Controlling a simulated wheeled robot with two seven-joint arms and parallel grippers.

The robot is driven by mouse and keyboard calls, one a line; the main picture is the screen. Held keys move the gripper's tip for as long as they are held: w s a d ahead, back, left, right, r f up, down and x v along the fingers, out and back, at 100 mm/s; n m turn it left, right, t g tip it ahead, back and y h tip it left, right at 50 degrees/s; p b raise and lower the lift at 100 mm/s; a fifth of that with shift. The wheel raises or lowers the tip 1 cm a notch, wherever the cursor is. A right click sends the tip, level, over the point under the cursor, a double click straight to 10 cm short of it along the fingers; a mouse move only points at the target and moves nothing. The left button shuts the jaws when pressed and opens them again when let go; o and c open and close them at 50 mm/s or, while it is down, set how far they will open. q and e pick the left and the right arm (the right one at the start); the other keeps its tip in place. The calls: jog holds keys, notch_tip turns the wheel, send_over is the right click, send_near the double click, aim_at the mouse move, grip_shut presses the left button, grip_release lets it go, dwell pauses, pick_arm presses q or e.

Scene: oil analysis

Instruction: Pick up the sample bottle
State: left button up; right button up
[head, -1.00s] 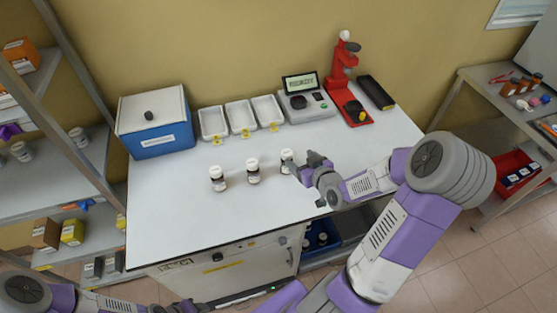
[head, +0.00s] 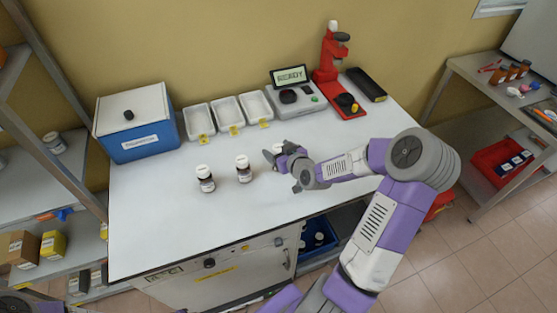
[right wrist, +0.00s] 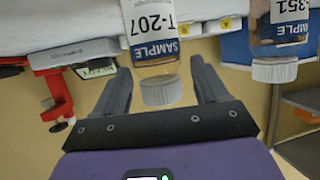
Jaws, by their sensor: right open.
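Three small sample bottles with white caps and labels stand in a row on the white bench. The left bottle (head: 205,178) and the middle bottle (head: 243,169) are clear of my arm. Only the cap of the right bottle (head: 279,148) shows behind my right gripper (head: 283,171). In the right wrist view the gripper (right wrist: 160,65) is open, its fingers on either side of a bottle labelled SAMPLE T-207 (right wrist: 152,25). I cannot tell whether they touch it. Another bottle, ending in 351 (right wrist: 280,35), is farther right there.
Behind the bottles stand a blue box with a white lid (head: 139,125), three white trays (head: 228,115), an instrument reading READY (head: 293,95) and a red device (head: 330,70). The bench front (head: 140,240) is clear. Shelving stands at the left.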

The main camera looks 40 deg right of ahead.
jog(key=shift+c, duration=0.2)
jog(key=c, duration=1)
jog(key=shift+r, duration=0.1)
jog(key=shift+c, duration=0.2)
